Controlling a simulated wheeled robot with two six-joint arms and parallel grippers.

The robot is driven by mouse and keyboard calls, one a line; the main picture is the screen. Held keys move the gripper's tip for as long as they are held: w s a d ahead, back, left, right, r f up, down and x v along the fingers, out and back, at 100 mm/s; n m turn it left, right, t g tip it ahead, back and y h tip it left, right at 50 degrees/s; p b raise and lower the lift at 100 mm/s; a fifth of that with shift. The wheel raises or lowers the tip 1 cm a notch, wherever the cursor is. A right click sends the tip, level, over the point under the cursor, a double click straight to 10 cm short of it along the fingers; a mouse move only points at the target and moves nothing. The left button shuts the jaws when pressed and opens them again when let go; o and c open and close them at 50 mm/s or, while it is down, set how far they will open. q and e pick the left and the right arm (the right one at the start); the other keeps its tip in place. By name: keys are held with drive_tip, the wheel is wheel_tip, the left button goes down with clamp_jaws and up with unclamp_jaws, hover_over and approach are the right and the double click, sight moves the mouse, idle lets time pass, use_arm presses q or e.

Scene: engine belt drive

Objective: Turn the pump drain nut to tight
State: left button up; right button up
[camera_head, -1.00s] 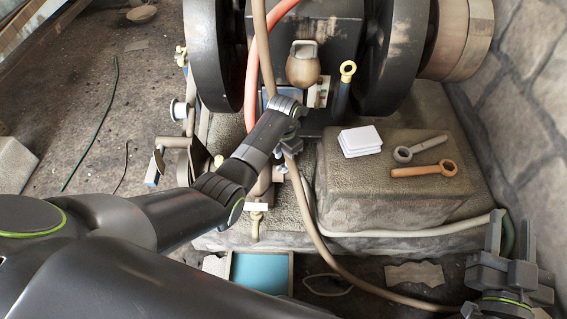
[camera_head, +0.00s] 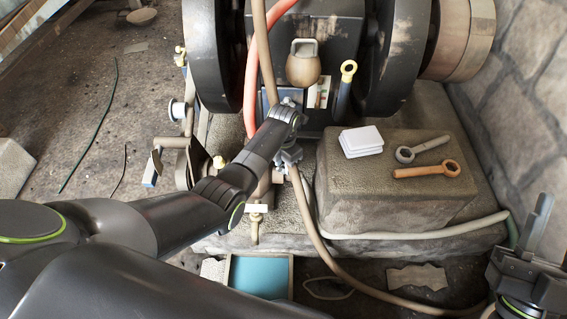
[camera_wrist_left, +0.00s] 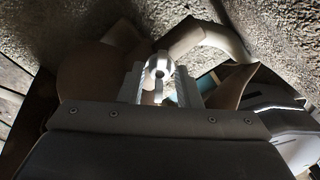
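My left gripper (camera_head: 288,162) is low beside the front left of the engine's stone base, with its tips hard to make out in the head view. In the left wrist view its two ridged fingers (camera_wrist_left: 157,86) stand apart. A bright metal piece with a dark hole (camera_wrist_left: 159,68) shows between them, perhaps the drain nut; whether the fingers touch it I cannot tell. The nut cannot be made out in the head view. My right gripper (camera_head: 530,250) is at the lower right, empty, with its fingers seemingly apart.
A stone block (camera_head: 375,195) carries white cards (camera_head: 361,141), a grey spanner (camera_head: 420,149) and an orange-brown spanner (camera_head: 426,170). A brass tap (camera_head: 255,229) with a white tag and a blue tray (camera_head: 262,276) lie below my left gripper. A brown hose (camera_head: 325,245) runs close by.

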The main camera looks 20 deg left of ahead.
use_arm(q)
clamp_jaws()
